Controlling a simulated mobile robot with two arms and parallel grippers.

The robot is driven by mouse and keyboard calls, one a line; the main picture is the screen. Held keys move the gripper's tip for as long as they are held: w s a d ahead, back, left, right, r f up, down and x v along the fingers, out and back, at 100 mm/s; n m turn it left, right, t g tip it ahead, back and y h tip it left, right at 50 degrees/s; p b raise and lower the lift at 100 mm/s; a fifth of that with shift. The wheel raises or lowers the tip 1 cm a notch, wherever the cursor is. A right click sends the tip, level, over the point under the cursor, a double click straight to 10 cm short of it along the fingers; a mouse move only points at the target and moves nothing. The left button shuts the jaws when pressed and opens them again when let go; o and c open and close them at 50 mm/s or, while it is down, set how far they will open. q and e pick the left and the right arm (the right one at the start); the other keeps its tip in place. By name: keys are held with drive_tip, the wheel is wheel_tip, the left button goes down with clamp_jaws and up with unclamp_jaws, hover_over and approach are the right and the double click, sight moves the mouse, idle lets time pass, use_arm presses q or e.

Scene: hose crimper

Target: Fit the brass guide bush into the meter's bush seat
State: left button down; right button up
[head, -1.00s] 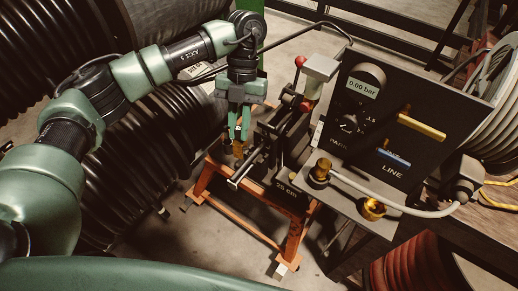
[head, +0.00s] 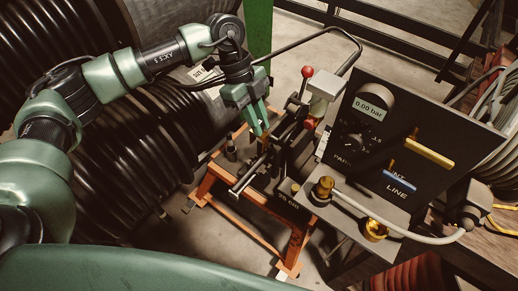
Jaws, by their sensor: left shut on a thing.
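My left gripper (head: 258,124) hangs fingers down over the orange stand, beside the rails of the metering unit. It is shut on the brass guide bush (head: 264,126), of which only a small brassy bit shows between the fingertips. The unit with dark rails (head: 248,172) and a "cm" plate (head: 288,193), which looks like the meter, sits on the stand. The bush seat cannot be made out. My right gripper is not in view.
The black panel (head: 390,150) reads 0.00 bar and has yellow and blue levers. Near the gripper are a red-knobbed lever (head: 307,72) and a light grey block (head: 325,84). Black hose coils (head: 120,180) fill the left. A dark upright peg (head: 231,149) stands on the orange stand (head: 205,185).

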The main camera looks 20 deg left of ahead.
use_arm(q)
wheel_tip(320, 180, down, 12)
drive_tip(key=shift+r+p, duration=0.1)
drive_tip(key=shift+p, duration=0.55)
drive_tip(key=c, duration=1.2)
unclamp_jaws()
drive_tip(key=b+v, duration=0.2)
drive_tip(key=v, duration=1)
drive_tip(key=shift+d, duration=0.1)
